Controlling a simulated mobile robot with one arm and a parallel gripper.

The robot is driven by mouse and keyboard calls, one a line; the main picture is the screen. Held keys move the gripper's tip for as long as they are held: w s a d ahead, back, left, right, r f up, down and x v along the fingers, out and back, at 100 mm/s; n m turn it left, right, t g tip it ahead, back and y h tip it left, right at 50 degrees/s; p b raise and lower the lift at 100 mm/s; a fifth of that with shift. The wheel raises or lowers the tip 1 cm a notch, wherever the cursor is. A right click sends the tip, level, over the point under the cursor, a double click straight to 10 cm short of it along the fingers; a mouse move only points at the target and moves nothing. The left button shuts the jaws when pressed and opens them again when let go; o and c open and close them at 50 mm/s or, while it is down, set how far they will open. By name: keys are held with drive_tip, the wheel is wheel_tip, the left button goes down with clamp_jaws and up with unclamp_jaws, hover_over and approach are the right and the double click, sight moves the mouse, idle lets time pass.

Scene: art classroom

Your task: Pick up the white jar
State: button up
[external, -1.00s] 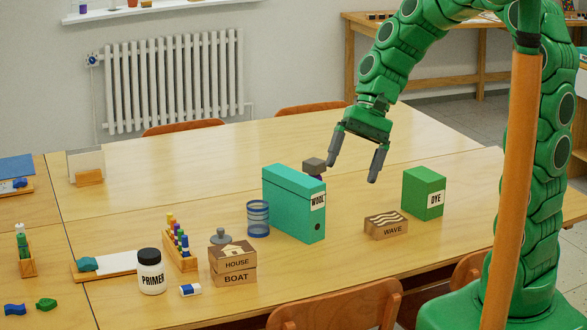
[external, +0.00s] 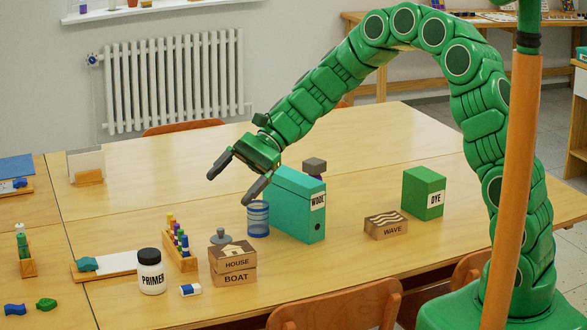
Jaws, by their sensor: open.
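The white jar (external: 151,272) has a black lid and a PRIMER label. It stands upright on the table at the front left in the external view, left of a blue and white eraser. My gripper (external: 228,190) is open and empty, with its fingers spread and pointing down to the left. It is in the air above and behind the jar in the picture, up and to the right of it. Nothing covers the jar.
Stacked HOUSE and BOAT blocks (external: 233,267), a pegged wooden rack (external: 180,250), a blue cup (external: 258,219) and a teal WOOL box (external: 293,205) stand right of the jar. A white board (external: 105,266) lies to its left. The table's back middle is clear.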

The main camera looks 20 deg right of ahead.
drive_tip(key=w+a+f+m+y, duration=0.2)
drive_tip(key=w+a+f+m, duration=0.2)
drive_tip(key=w+a+f, duration=0.25)
drive_tip(key=m+t, duration=0.3)
drive_tip(key=m, duration=0.1)
approach(147, 256)
drive_tip(key=f+x, duration=0.1)
drive_tip(key=x, duration=0.4)
drive_tip(key=shift+w+r+x, duration=0.15)
drive_tip(key=shift+x, duration=1.65)
drive_tip(key=shift+w+r+x, duration=0.1)
drive_tip(key=shift+r+x, duration=0.1)
drive_tip(key=shift+x, duration=1.65)
drive_tip(key=shift+a+y, duration=0.1)
drive_tip(key=shift+y, duration=0.2)
drive_tip(key=shift+c, duration=0.5)
drive_tip(key=c, duration=1.2)
drive_tip(key=shift+c, duration=0.2)
